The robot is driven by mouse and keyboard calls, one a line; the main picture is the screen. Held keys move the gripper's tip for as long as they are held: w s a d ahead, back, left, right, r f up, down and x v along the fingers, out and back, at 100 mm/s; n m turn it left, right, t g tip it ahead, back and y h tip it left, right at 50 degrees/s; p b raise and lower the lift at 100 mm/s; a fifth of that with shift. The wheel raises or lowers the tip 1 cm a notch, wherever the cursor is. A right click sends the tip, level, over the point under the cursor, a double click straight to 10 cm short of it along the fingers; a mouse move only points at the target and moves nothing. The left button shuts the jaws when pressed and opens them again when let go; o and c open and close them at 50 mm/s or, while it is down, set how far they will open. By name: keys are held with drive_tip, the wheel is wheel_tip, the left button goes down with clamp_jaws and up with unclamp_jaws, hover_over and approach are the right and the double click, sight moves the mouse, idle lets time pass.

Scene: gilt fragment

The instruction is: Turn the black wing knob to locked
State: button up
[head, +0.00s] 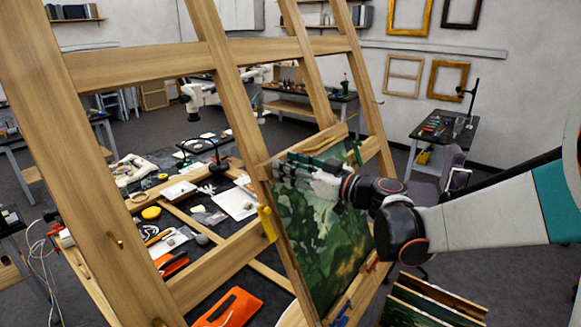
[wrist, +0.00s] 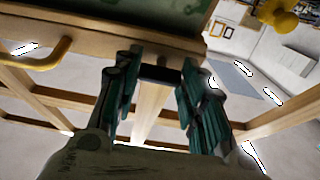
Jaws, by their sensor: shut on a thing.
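In the wrist view, the fingers of my gripper (wrist: 158,75) stand either side of a small dark piece, which looks like the black wing knob (wrist: 160,73), at the edge of a wooden bar. The fingers are shut on it. Its turn angle and any locked mark cannot be made out. In the head view, my gripper (head: 290,170) reaches from the right across the upper part of a green landscape painting (head: 322,235) on a wooden easel (head: 235,120). The knob is hidden there by the gripper.
A yellow clamp (head: 266,223) is on the painting's left edge, and a blue one (head: 341,313) is below. A table with tools and an orange item (head: 230,308) lies behind the easel. Framed canvases (head: 430,303) stand at lower right. A brass handle (wrist: 42,58) shows in the wrist view.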

drive_tip(key=shift+m, duration=0.3)
drive_tip(key=shift+s+a+r+m+t+h+b, duration=0.15)
drive_tip(key=shift+m+h, duration=1.25)
drive_tip(key=shift+m, duration=2.1)
drive_tip(key=shift+w+a+r+m+t+h+b, duration=0.15)
drive_tip(key=shift+m+h, duration=1.25)
drive_tip(key=shift+m, duration=2.1)
drive_tip(key=shift+s+r+m+t+h+b, duration=0.15)
drive_tip(key=shift+m+h, duration=1.25)
drive_tip(key=shift+m, duration=2.1)
drive_tip(key=shift+f, duration=0.1)
drive_tip(key=o, duration=1.1)
drive_tip(key=shift+c, duration=0.2)
drive_tip(key=shift+s, duration=0.1)
